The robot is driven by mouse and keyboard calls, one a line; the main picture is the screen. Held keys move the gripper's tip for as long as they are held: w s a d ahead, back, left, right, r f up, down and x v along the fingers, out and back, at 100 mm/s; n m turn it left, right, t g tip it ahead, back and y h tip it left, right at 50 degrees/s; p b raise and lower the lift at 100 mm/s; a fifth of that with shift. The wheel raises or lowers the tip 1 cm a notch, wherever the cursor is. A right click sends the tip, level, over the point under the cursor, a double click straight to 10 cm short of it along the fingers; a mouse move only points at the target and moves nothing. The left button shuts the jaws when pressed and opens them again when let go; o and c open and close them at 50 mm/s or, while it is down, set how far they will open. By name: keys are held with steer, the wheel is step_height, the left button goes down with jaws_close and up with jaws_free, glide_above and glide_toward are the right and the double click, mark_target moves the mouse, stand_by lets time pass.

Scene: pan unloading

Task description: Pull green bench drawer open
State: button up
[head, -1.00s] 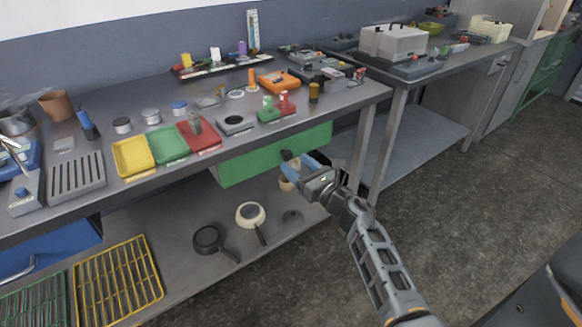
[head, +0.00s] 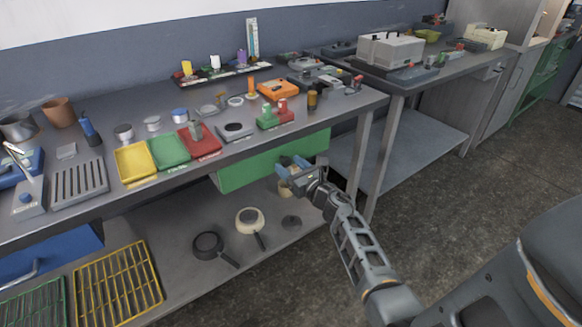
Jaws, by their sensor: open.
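The green drawer (head: 245,168) is set under the steel bench top, in the middle of the head view. Its front looks closed or nearly so; I cannot tell exactly. My gripper (head: 287,164) is open at the right part of the drawer front, its blue fingers pointing toward the drawer. The drawer's handle is hidden behind my gripper, so I cannot tell whether the fingers are around it or touching it.
The bench top (head: 205,167) carries yellow, green and red trays and small tools. Pans (head: 208,245) lie on the lower shelf. A bench leg (head: 358,152) stands just right of my gripper. A blue drawer (head: 50,252) is at left. The floor is clear at right.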

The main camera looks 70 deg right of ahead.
jaws_close()
stand_by(0.5)
